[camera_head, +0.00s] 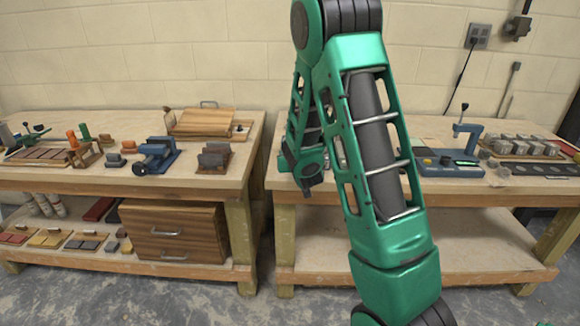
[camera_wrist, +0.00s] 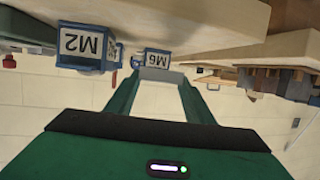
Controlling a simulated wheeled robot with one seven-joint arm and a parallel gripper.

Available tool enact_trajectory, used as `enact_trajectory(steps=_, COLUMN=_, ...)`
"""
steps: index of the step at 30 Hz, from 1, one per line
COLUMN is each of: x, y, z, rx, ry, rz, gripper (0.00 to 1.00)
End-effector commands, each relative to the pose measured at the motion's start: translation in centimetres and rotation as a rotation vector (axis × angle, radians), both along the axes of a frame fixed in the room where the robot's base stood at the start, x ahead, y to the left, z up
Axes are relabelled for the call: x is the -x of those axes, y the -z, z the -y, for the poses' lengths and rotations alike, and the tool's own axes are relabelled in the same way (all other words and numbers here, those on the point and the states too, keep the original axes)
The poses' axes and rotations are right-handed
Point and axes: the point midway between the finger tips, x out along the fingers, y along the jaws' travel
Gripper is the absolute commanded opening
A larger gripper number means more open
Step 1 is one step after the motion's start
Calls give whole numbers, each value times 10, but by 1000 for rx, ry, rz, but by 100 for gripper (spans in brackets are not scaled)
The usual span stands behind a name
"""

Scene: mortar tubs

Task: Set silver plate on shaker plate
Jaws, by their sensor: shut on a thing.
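My gripper (camera_wrist: 160,78) shows in the wrist view, its green fingers shut on a pale grey flat piece (camera_wrist: 162,75) that looks like the silver plate. Only a small part of that piece shows. In the head view my green arm stands across the middle, and the fingertips and the held piece cannot be made out there. A blue bench device (camera_head: 448,163) with an upright post stands on the right bench, apart from the arm. I cannot tell for sure whether it bears the shaker plate.
The wrist view is upside down, with blue-framed blocks marked M2 (camera_wrist: 82,45) and M6 (camera_wrist: 157,58) near the fingers. A rack of grey tubs (camera_head: 522,145) stands at the right. The left bench (camera_head: 75,180) holds tools and a wooden board (camera_head: 203,122).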

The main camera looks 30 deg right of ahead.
Motion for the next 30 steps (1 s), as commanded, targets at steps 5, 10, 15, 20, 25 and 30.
enact_trajectory(steps=5, x=-6, y=6, z=7, rx=1, ry=0, rz=1, gripper=21)
enact_trajectory(steps=10, x=-6, y=20, z=6, rx=0, ry=-1, rz=-2, gripper=21)
enact_trajectory(steps=15, x=-6, y=39, z=6, rx=1, ry=-2, rz=-2, gripper=21)
enact_trajectory(steps=20, x=-6, y=41, z=6, rx=1, ry=-1, rz=2, gripper=21)
enact_trajectory(steps=25, x=-6, y=42, z=6, rx=1, ry=-1, rz=1, gripper=21)
enact_trajectory(steps=30, x=-6, y=44, z=6, rx=0, ry=-1, rz=1, gripper=62)
